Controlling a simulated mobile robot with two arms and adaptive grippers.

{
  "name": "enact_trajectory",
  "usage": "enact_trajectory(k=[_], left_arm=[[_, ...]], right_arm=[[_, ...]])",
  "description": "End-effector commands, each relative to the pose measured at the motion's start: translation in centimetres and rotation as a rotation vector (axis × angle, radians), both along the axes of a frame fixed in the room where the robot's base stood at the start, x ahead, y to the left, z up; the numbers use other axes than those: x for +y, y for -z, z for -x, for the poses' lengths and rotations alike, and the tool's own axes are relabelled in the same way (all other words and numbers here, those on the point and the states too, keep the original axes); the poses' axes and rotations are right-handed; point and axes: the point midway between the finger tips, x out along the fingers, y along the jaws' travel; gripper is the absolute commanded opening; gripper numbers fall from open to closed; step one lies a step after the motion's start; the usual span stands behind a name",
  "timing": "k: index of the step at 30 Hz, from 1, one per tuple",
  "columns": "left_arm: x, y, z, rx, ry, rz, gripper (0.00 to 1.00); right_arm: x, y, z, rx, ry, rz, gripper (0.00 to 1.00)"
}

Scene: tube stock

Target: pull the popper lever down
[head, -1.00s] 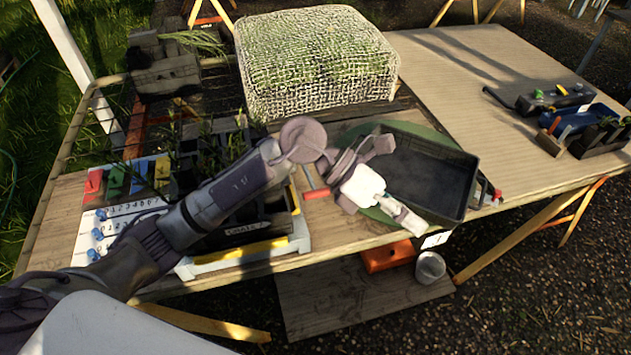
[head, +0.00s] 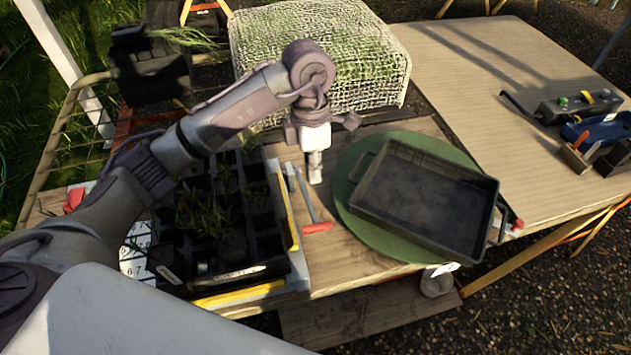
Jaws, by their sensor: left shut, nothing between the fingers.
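The lever (head: 307,200) is a thin grey rod with a red crossbar handle (head: 317,228) at its near end. It lies beside the right edge of the popper frame (head: 297,262), which is pale grey with yellow strips and carries a black cell tray (head: 237,252) with some seedlings. My left gripper (head: 315,180) points down with its fingers shut and empty. In the picture its tips are just right of the rod and beyond the red handle; I cannot tell their exact height. My left arm covers part of the cell tray. My right gripper is out of view.
A black rectangular tray (head: 420,203) sits on a round green turntable (head: 349,205) to the right. A mesh-covered block (head: 365,60) stands behind my gripper. Bare wooden bench (head: 345,262) lies around the handle. Boxes and tools (head: 590,112) sit far right.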

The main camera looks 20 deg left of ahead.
Motion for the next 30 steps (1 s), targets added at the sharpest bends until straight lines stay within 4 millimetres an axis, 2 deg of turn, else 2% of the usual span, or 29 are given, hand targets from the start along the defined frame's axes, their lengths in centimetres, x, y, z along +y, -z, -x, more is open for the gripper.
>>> enact_trajectory(k=[5,12,18,24,30], left_arm=[[-0.3,3.0,0.6,0.008,-0.001,0.002,0.0],[-0.8,8.1,1.3,0.008,-0.001,0.002,0.0],[-1.1,11.2,1.7,0.005,0.0,0.003,0.0],[-1.2,12.8,1.7,0.002,0.0,0.002,0.0],[-1.2,13.0,1.8,0.0,0.001,0.003,0.0]], right_arm=[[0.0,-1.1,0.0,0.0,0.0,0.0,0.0],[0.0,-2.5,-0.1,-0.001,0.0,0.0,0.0],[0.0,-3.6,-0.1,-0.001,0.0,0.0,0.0],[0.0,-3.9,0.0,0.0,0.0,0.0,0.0],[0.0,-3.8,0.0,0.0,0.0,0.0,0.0]])
